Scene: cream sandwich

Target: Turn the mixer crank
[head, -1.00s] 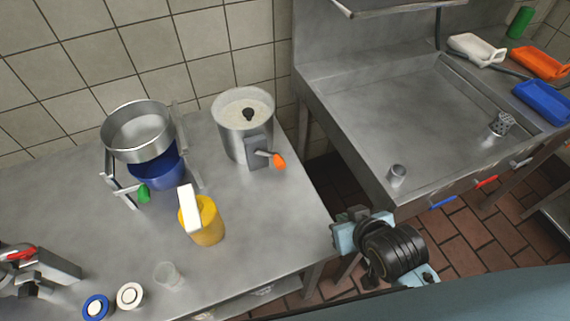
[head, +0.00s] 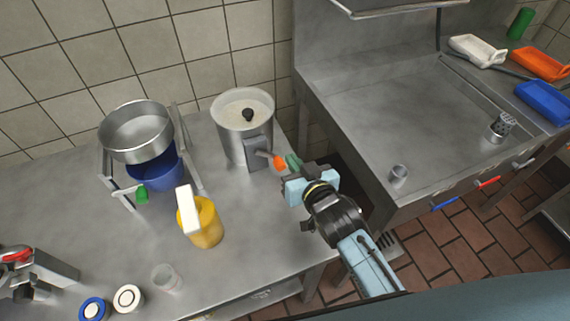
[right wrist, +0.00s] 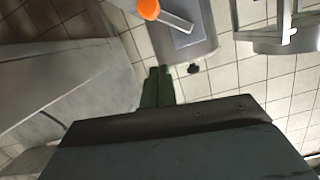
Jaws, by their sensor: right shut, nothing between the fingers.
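The mixer (head: 230,141) is a steel pot of pale contents with a grey box on its front, standing near the right end of the counter. Its crank ends in an orange knob (head: 280,162), on the box's right side. My right gripper (head: 293,162) is shut and empty, with its green fingertips just right of the orange knob. I see a small gap or slight overlap there and cannot tell contact. In the right wrist view the orange knob (right wrist: 149,9) and crank rod show at the top, beyond the green fingers (right wrist: 158,88).
A steel sieve pot (head: 135,133) on a stand with a green-knobbed crank is at left, over a blue bowl (head: 155,172). A yellow jug (head: 207,225) stands in front of the mixer. A steel sink (head: 400,115) is at right, past a gap. Counter between jug and mixer is clear.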

